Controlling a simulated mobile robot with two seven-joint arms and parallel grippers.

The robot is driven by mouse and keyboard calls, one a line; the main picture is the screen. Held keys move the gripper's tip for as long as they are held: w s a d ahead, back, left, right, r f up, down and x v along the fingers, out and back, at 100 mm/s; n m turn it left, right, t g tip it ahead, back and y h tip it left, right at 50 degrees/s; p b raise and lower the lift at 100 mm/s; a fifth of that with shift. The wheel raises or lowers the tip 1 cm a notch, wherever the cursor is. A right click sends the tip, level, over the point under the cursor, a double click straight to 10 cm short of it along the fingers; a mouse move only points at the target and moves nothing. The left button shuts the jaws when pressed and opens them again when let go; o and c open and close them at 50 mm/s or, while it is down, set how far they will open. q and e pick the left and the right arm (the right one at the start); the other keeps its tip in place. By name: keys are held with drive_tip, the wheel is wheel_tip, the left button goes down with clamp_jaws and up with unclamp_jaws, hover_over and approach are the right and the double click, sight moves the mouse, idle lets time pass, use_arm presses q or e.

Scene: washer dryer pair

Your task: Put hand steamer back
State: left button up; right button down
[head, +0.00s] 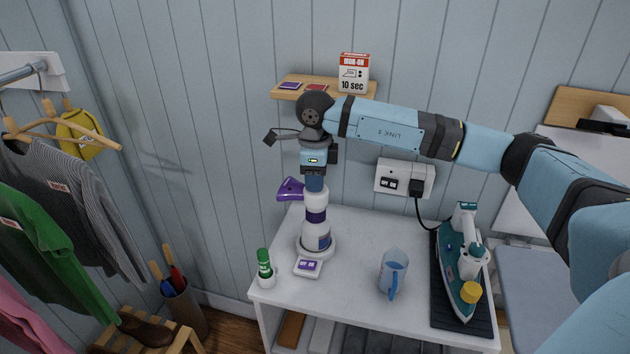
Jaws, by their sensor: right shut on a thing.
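The hand steamer (316,228) is white with purple bands and a purple head (290,189) pointing left. It stands upright toward the back left of the white table (352,236), on or just above a round white base (317,250); I cannot tell whether it rests there fully. My right gripper (315,183) comes from above and is shut on the steamer's top, which the gripper partly hides. My left gripper is not in view.
A small switch box (308,267) and a green-capped bottle (264,266) stand close by the base. A blue jug (393,272) and a teal iron (464,265) are to the right. A shelf (293,91) with a box is above. Clothes (70,195) hang left.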

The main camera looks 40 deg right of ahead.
drive_tip(key=shift+w+f, duration=0.1)
drive_tip(key=shift+f, duration=0.6)
drive_tip(key=c, duration=0.8)
unclamp_jaws()
drive_tip(key=shift+f, duration=0.15)
drive_tip(key=shift+r, duration=0.2)
wheel_tip(320, 180, up, 12)
drive_tip(key=shift+b, duration=0.8)
